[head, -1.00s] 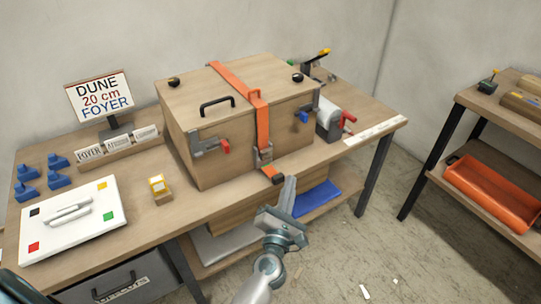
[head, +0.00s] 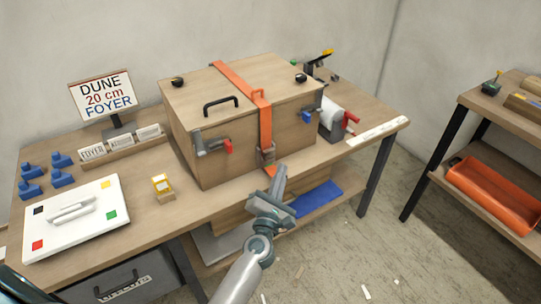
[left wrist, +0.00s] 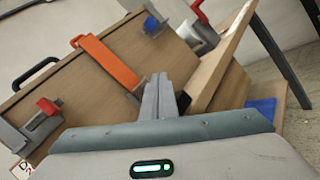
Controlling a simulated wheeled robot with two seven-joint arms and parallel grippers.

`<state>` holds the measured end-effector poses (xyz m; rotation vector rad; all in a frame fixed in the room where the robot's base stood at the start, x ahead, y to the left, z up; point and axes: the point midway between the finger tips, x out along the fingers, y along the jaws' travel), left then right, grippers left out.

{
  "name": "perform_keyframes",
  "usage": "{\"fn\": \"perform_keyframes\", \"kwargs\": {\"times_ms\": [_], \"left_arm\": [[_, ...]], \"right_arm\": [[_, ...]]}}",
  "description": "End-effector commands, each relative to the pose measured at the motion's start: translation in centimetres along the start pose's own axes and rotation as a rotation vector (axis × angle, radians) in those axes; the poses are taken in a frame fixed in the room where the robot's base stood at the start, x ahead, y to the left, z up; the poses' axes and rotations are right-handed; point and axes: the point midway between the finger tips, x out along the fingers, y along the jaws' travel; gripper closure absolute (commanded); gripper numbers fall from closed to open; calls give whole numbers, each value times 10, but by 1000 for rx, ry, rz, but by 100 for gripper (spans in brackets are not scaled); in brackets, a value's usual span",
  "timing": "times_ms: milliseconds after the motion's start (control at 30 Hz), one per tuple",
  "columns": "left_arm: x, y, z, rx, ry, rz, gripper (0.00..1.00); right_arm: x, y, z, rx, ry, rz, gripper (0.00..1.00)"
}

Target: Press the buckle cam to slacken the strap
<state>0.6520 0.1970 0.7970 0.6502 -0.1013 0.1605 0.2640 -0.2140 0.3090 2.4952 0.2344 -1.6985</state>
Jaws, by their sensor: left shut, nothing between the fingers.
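An orange strap (head: 240,84) runs over the wooden box (head: 208,155) and down its front; it also shows in the left wrist view (left wrist: 108,62). The metal buckle (head: 267,155) sits low on the box front, on the strap. A short orange strap end (head: 271,171) shows below it. My left gripper (head: 279,172) is shut and empty, its fingertips just in front of and slightly below the buckle. In the left wrist view, the fingers (left wrist: 157,82) hide most of the buckle; I cannot tell whether they touch it. My right gripper is not in view.
Clamps with a red handle (head: 228,146) and a blue handle (head: 306,117) grip the box's front corners. A black handle (head: 220,105) is on the lid. The table's front edge lies below the fingers.

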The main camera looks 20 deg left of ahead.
Motion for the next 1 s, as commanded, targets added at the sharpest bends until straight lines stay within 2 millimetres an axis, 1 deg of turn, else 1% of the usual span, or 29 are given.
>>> {"fn": "perform_keyframes", "kwargs": {"times_ms": [33, 200, 433, 667, 1000], "left_arm": [[5, 4, -2, 1, -1, 1, 100], [15, 11, -11, 2, 0, 0, 100], [22, 16, -15, 0, 0, 0, 100], [22, 16, -16, 0, 0, 0, 100], [22, 16, -16, 0, 0, 0, 100]], "right_arm": [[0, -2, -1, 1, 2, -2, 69], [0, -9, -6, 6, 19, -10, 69], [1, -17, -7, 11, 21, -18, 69], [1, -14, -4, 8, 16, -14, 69], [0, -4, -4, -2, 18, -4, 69]]}}
